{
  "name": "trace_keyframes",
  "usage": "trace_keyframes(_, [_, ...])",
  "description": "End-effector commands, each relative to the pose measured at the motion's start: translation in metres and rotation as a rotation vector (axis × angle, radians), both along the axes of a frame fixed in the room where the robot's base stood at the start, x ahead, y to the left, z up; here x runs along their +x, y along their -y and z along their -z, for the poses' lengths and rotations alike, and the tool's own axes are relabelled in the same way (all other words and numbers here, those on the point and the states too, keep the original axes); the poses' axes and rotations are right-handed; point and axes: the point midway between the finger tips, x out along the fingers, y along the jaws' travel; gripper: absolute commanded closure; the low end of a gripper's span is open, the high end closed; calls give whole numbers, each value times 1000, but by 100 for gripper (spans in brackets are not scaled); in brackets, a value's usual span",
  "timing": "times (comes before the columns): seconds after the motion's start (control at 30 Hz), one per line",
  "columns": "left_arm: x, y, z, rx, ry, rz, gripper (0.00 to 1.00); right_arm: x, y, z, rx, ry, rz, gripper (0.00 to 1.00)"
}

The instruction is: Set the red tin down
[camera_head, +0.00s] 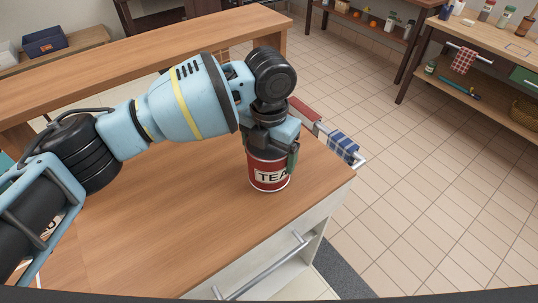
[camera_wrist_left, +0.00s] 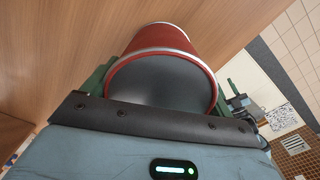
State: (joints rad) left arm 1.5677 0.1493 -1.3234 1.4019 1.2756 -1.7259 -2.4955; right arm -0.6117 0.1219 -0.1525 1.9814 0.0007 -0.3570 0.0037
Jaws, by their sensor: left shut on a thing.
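The red tin (camera_head: 268,176), with a white TEA label, is upright at the right part of the wooden counter (camera_head: 180,215). Its base looks to be on or just above the counter top; I cannot tell for certain which. My left gripper (camera_head: 271,150) points down from above and is shut on the tin near its top. In the left wrist view the red tin (camera_wrist_left: 172,38) fills the space between the green fingers, with its dark round lid and silver rim facing the camera. My right gripper is in neither view.
A drawer with a metal handle (camera_head: 262,266) is below the counter's front edge. A blue checked towel (camera_head: 342,146) hangs beyond the right edge. A raised wooden ledge (camera_head: 150,62) runs along the back. The counter left of the tin is clear apart from my arm above it.

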Motion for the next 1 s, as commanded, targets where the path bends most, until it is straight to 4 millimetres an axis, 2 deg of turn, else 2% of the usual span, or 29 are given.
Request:
trace_keyframes(0.13, [1,0,11,-2,7,-2,50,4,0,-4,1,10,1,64])
trace_keyframes(0.53, [1,0,17,-3,4,-2,50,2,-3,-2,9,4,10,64])
trace_keyframes(0.57, [1,0,17,-1,4,-2,10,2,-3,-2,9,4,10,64])
trace_keyframes(0.63, [1,0,17,-1,4,-2,1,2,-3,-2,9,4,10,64])
trace_keyframes(0.87, [1,0,17,-1,4,-2,0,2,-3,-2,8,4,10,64])
trace_keyframes(1.0, [1,0,8,-2,5,-2,0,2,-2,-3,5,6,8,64])
